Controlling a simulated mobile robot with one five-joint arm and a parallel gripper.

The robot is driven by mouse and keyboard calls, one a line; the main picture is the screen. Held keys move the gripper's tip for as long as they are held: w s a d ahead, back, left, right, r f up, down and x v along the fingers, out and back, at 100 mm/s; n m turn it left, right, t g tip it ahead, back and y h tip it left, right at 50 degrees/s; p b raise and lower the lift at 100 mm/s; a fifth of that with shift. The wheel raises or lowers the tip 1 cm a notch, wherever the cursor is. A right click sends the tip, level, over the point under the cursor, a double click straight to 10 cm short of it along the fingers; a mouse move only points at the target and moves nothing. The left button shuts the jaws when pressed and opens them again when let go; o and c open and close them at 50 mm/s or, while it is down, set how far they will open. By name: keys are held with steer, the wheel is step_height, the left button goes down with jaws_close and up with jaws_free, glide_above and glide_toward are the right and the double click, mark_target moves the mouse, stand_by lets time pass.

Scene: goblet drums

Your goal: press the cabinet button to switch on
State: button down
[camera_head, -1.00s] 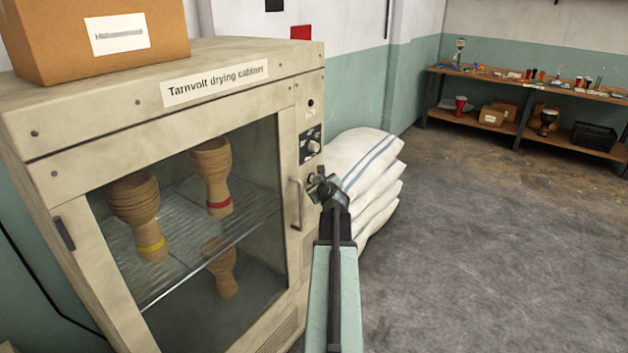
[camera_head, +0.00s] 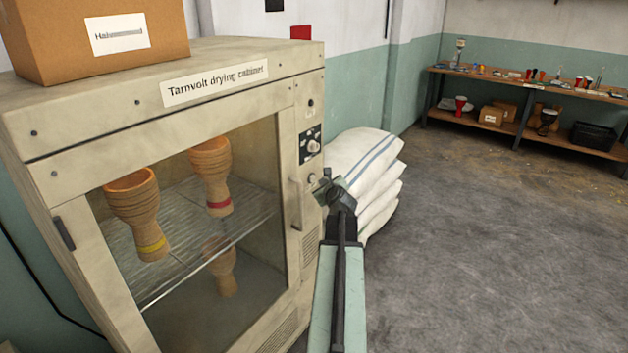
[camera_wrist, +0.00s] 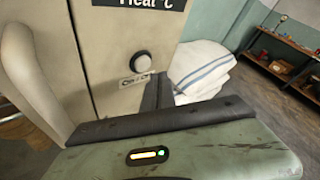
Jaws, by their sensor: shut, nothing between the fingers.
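The beige drying cabinet (camera_head: 70,130) fills the left of the head view. Its round pale button (camera_head: 311,180) is on the right front strip, below a dark dial panel (camera_head: 308,147). In the wrist view the button (camera_wrist: 143,62) shows whole, above a small label partly hidden. My gripper (camera_head: 324,186) is shut and empty, just right of the button in the head view. In the wrist view its dark fingers (camera_wrist: 157,92) are below and right of the button and look apart from it. Behind the glass, goblet drums (camera_head: 135,205) look warmly lit.
The cabinet's door handle (camera_head: 297,203) is close left of my gripper. White sacks (camera_head: 365,165) are stacked just beyond the cabinet. A cardboard box (camera_head: 60,45) sits on top of it. The floor to the right is clear up to a workbench (camera_head: 525,85).

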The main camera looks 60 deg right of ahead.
steer(key=s, duration=0.4)
steer(key=shift+s, duration=0.25)
